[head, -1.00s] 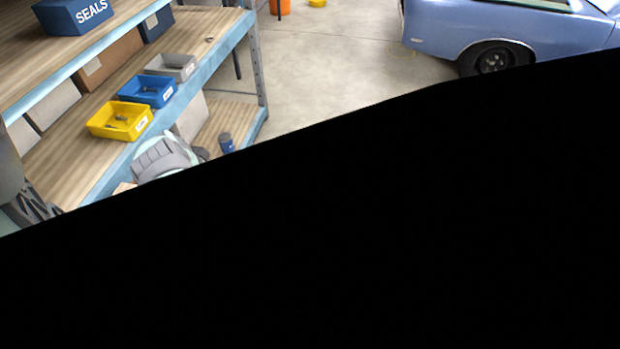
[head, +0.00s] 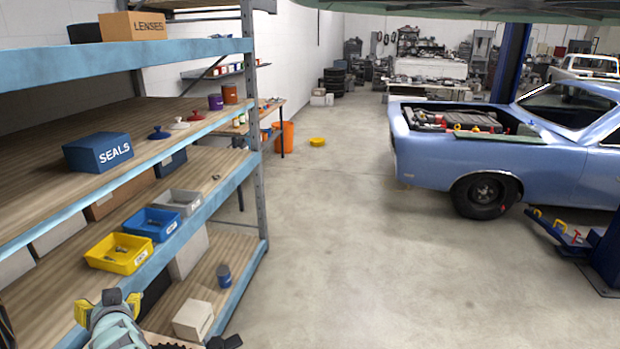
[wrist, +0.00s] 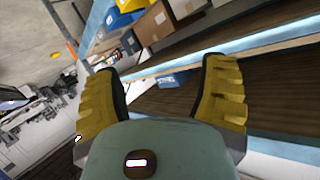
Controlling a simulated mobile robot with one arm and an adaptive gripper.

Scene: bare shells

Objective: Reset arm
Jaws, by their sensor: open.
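My gripper (head: 108,300) shows at the lower left of the head view, in front of the shelving unit's lower boards. In the wrist view its two ridged yellow fingers (wrist: 163,72) stand wide apart, with nothing held between them. The shelf boards show in the gap, beyond the fingers. Part of my arm is cut off by the bottom edge of the head view.
The shelving unit (head: 215,48) fills the left, holding a yellow bin (head: 119,255), a blue bin (head: 152,225), a grey bin (head: 178,203) and a blue SEALS box (head: 98,153). A blue car (head: 440,158) stands right. Concrete floor (head: 370,270) between is clear.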

